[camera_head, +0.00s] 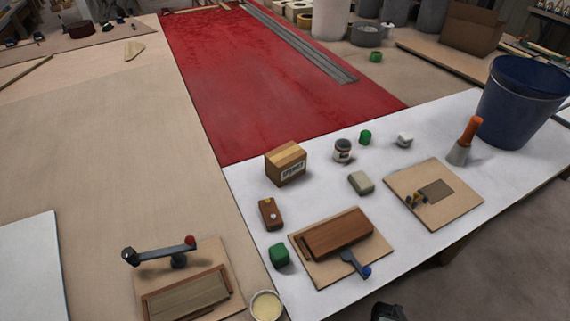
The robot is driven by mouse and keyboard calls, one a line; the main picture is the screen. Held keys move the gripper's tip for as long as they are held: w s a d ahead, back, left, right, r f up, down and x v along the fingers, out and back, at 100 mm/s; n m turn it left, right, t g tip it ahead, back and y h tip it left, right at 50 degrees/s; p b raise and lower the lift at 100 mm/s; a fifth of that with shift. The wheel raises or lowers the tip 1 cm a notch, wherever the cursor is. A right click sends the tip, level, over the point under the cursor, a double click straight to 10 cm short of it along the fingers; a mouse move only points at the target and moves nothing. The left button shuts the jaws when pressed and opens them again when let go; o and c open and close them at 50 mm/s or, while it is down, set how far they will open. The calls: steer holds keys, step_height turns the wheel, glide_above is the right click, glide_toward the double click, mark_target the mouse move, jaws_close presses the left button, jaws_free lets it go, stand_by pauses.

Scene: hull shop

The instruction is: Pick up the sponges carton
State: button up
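The sponges carton (286,164) is a small brown cardboard box with a lighter tape strip on top and a white label on its front. The label's print is too small to read surely. It stands upright near the back left corner of the white tabletop (330,290), with clear space close around it. A dark part that looks like the tip of my gripper (388,312) shows at the bottom edge, well in front of the carton and apart from it. Most of it is cut off, so its fingers cannot be made out.
A dark-lidded can (342,151), a grey block (361,183) and a brown block (270,214) stand near the carton. Two boards carry a wooden block (337,234) and a dark plate (436,190). A blue bucket (520,105) stands at the right. Red floor lies behind.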

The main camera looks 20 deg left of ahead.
stand_by(0.3)
steer(key=o, duration=1.1)
